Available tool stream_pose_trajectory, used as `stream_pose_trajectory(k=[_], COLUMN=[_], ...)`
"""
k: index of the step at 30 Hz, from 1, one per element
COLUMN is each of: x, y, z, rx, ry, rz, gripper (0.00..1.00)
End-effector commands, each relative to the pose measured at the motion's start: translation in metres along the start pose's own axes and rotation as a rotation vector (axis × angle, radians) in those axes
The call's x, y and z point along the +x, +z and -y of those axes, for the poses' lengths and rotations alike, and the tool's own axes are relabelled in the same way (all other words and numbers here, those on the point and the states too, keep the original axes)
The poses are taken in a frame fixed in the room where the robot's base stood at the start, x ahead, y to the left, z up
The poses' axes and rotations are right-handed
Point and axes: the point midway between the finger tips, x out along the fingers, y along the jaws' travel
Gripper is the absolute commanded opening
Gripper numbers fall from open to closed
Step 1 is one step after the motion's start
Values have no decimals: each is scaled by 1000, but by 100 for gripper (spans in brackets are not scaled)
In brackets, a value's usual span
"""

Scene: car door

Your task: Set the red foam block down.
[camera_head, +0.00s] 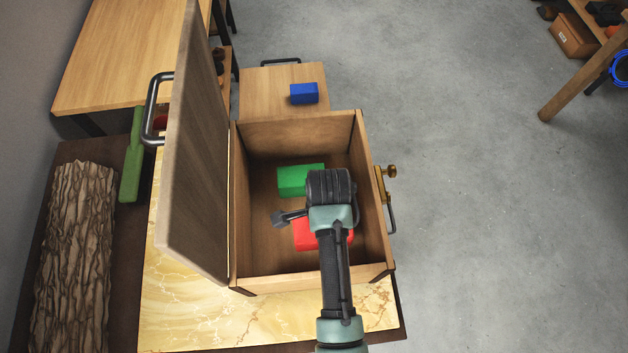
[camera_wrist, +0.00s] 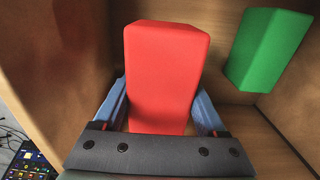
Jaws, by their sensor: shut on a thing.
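The red foam block (camera_head: 306,234) is inside the open wooden box, partly hidden by my arm in the head view. In the wrist view the red block (camera_wrist: 165,72) stands between the two blue fingers of my gripper (camera_wrist: 163,108), which is shut on it. The gripper's fingers are mostly hidden in the head view. I cannot tell whether the block touches the box floor. A green block (camera_head: 296,180) lies in the box just beyond the red one. It also shows at the upper right of the wrist view (camera_wrist: 268,48).
The wooden box (camera_head: 300,127) has its lid (camera_head: 200,150) raised upright on the left. A blue block (camera_head: 304,93) sits on a wooden surface (camera_head: 262,80) behind the box. A rough bark-like piece (camera_head: 75,250) and a green object (camera_head: 132,160) lie left.

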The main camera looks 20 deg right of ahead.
Motion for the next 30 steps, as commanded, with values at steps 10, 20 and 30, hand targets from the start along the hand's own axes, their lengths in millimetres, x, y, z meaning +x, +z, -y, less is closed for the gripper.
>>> stream_pose_trajectory(k=[10, 20, 30], x=[46, 76, 80], y=[0, 0, 0], z=[-1, 0, 0], rx=[1, 1, 0], ry=[3, -1, 0], rz=[0, 0, 0], gripper=[20, 20, 80])
